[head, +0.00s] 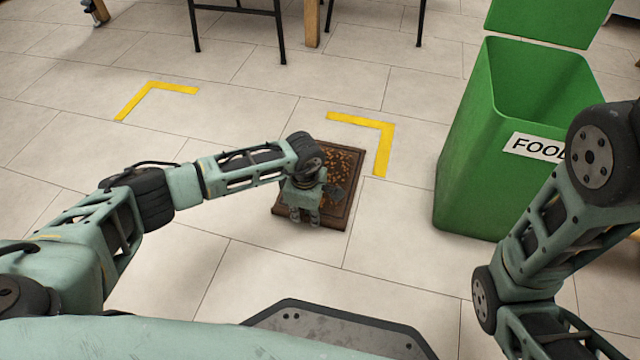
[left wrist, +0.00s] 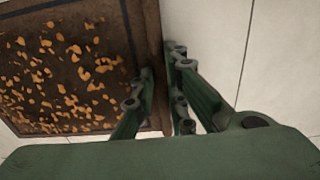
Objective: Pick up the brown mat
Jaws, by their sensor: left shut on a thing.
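The brown mat (head: 347,168) has a dark border and an orange-flecked middle. It looks flat, at or close to the floor, in the middle of the head view. I cannot tell whether it is clear of the floor. My left gripper (head: 305,221) is at its near edge and hides part of it. In the left wrist view, the mat (left wrist: 62,75) fills the upper left, and the left gripper's fingers (left wrist: 163,72) are closed on its edge, one on each side. My right arm shows at the right of the head view; its gripper is out of frame.
A green food bin (head: 465,165) with its lid up stands to the right of the mat. Yellow corner marks (head: 384,140) and (head: 150,90) are on the tiled floor. Dark chair or table legs (head: 281,35) stand at the back. The floor around the mat is clear.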

